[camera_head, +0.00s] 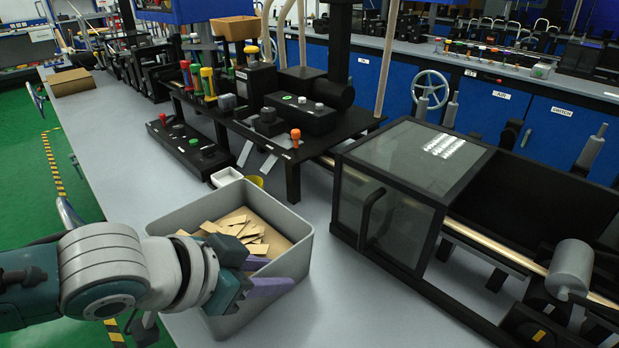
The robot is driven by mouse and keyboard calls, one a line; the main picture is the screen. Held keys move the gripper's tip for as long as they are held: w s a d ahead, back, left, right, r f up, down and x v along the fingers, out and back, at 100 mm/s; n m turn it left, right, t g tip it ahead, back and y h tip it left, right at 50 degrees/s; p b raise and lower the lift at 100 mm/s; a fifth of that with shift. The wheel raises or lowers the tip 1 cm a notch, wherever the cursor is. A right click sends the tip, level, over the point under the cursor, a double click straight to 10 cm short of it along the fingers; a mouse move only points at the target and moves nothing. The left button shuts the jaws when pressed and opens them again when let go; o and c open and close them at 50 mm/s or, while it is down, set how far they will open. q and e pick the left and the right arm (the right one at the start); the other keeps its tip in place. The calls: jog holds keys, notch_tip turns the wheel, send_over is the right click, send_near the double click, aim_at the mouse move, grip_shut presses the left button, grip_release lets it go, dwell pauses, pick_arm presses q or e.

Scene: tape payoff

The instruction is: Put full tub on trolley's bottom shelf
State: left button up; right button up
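A grey open tub (290,268) stands on the grey bench top in the lower middle of the head view. Many flat tan pieces (247,226) lie in it. My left gripper (264,275) is at the tub's near wall. One purple finger shows on the inner side of the rim and the other in front of the wall. The fingers look apart, but I cannot tell whether they press on the wall. My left wrist hides the tub's near left corner. My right gripper and the trolley are not in view.
A black machine with a clear-sided cover (415,165) stands right of the tub. A small white container (227,177) and a yellow one (256,182) stand just behind it. A black control box (190,146) is farther back. Green floor (25,170) lies left of the bench.

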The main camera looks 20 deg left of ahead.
pick_arm(q)
grip_shut()
dwell(1.2)
